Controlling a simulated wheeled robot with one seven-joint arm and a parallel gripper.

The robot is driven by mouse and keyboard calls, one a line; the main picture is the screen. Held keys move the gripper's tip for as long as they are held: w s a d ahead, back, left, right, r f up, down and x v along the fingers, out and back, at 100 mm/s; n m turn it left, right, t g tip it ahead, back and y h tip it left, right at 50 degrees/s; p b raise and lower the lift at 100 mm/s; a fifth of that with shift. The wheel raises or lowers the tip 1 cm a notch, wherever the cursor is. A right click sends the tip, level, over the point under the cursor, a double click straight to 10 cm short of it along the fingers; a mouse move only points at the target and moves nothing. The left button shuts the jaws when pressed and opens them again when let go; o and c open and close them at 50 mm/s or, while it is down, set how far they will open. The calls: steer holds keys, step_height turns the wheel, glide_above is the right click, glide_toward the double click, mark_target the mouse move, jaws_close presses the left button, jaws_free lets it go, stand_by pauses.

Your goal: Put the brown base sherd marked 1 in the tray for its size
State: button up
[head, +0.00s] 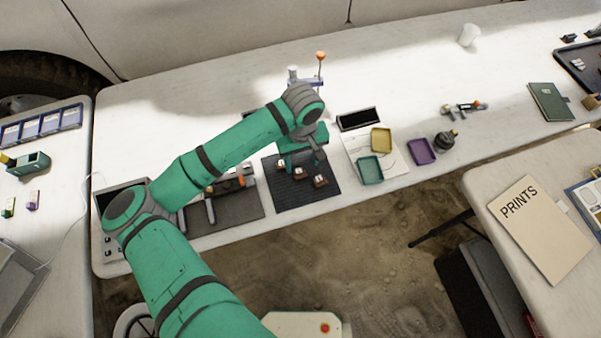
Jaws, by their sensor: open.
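Several small brown sherds with pale labels lie on the dark mat (290,201): one at the left (281,164), one in the middle (300,173) and one at the right (320,181). The label marks are too small to read, so I cannot tell which is marked 1. My gripper (317,158) is open and empty above the mat's back part, close to the right sherd; my arm hides part of the mat. To the right are a yellow tray (381,131), a teal tray (370,180) and a purple tray (421,151), all looking empty.
A white sheet (395,163) lies under the yellow and teal trays, with a black-screened device (358,118) behind. A dark round pot (445,140) stands right of the purple tray. Tools lie on a grey mat (238,209) left of the sherds. The table's back right is mostly clear.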

mark_target(301, 175)
steer(key=shift+s+a+f, duration=0.1)
steer(key=shift+f, duration=1.45)
steer(key=shift+s+a+f, duration=0.1)
steer(key=shift+f, duration=1.4)
steer(key=c, duration=1.2)
steer(key=shift+r, duration=0.15)
